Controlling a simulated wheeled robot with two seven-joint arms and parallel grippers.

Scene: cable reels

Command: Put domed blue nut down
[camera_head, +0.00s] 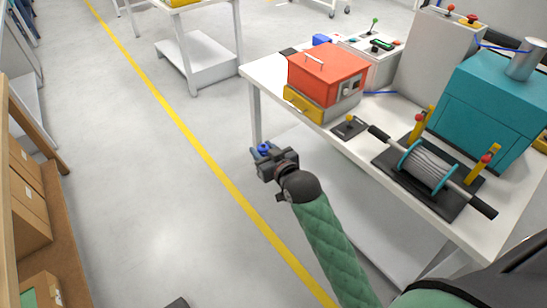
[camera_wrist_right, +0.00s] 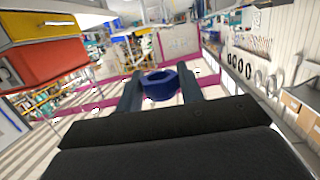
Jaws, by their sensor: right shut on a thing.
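The domed blue nut (camera_head: 264,149) is between the fingers of my right gripper (camera_head: 266,153), held in the air over the floor to the left of the white table (camera_head: 300,145). In the right wrist view the blue nut (camera_wrist_right: 159,85) shows as a ring between the two fingers of my right gripper (camera_wrist_right: 160,88), which is shut on it. A small dark shape (camera_head: 177,302) at the bottom edge of the head view may be part of my left gripper; its jaws do not show.
On the table stand an orange box (camera_head: 328,72) with a yellow tray (camera_head: 303,104), a cable reel (camera_head: 430,168) on a black base, and a teal machine (camera_head: 488,108). A wooden shelf with cardboard boxes (camera_head: 28,208) is at left. The floor between is clear.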

